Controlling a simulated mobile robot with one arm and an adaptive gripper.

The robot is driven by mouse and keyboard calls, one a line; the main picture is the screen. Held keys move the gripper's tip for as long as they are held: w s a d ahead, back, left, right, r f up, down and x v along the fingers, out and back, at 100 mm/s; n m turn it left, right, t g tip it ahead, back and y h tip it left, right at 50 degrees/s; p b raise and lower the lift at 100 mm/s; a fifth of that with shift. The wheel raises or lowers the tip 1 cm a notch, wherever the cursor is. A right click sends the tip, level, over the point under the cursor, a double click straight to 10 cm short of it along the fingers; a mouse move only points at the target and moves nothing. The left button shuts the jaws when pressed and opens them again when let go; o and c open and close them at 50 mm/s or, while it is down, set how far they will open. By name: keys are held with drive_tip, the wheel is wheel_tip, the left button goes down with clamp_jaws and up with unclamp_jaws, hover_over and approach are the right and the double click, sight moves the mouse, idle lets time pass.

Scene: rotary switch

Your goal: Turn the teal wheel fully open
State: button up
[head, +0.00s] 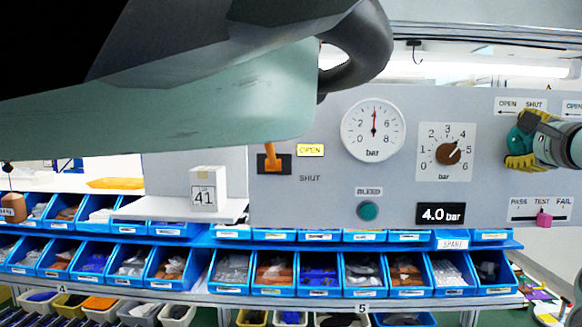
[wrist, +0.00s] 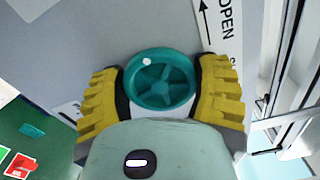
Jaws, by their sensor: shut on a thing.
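The teal wheel (wrist: 160,97) is a round, spoked handwheel on the grey panel, with a white dot on the upper left of its rim in the wrist view. It shows partly in the head view (head: 514,137), at the right, mostly covered by my gripper (head: 522,146). In the wrist view my gripper (wrist: 162,72) has one ribbed yellow finger on each side of the wheel, shut on its rim. An OPEN label (wrist: 226,22) with an arrow lies beside the wheel. The head view shows an OPEN SHUT label (head: 521,105) above it.
The grey panel (head: 330,190) also carries a pressure gauge (head: 372,130), a brown knob (head: 449,151), an orange lever (head: 271,160), a teal bleed button (head: 368,211) and a pink slider (head: 544,220) under the wheel. Blue bins (head: 231,290) stand below.

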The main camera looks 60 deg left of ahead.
drive_tip(key=n+b, duration=0.1)
drive_tip(key=n, duration=0.1)
drive_tip(key=n+b, duration=0.2)
drive_tip(key=shift+s+a+f+n, duration=0.1)
drive_tip(key=shift+s+n, duration=0.05)
drive_tip(key=shift+n, duration=0.25)
drive_tip(key=n+b, duration=0.4)
drive_tip(key=shift+n, duration=0.3)
drive_tip(key=n+b, duration=0.3)
drive_tip(key=n, duration=0.1)
drive_tip(key=shift+f+n, duration=0.1)
drive_tip(key=shift+n, duration=0.2)
drive_tip(key=shift+n+b, duration=1.3)
drive_tip(key=shift+n, duration=1)
drive_tip(key=o, duration=1.2)
